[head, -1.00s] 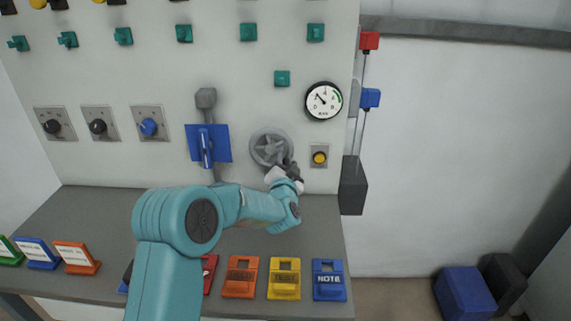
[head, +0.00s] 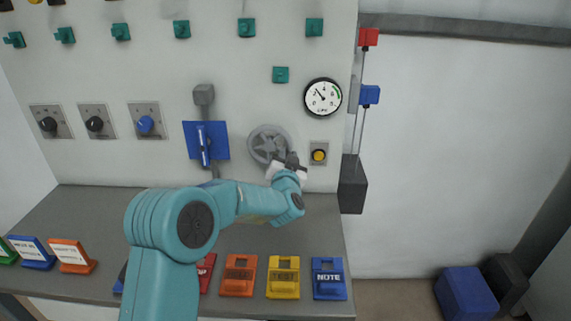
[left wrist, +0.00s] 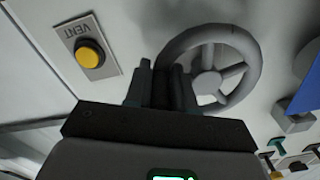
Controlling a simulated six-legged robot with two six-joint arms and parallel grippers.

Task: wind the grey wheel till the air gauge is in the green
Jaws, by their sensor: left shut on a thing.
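The grey wheel (head: 257,134) is a spoked handwheel on the pale panel. My left gripper (head: 290,160) is at the lower right of its rim, shut on it. In the left wrist view the wheel (left wrist: 252,65) is to the right, with the fingers of my left gripper (left wrist: 160,85) on either side of its near rim. The round air gauge (head: 322,98) is above and right of the wheel. Its needle points to the upper left, away from the green arc at the upper right of the dial. My right gripper is not in view.
A yellow vent button (head: 319,155) is close right of the wheel; it also shows in the left wrist view (left wrist: 89,54). A blue plate with a lever (head: 222,140) is to the left. Coloured stands, including a yellow one (head: 283,290), line the grey shelf's front edge.

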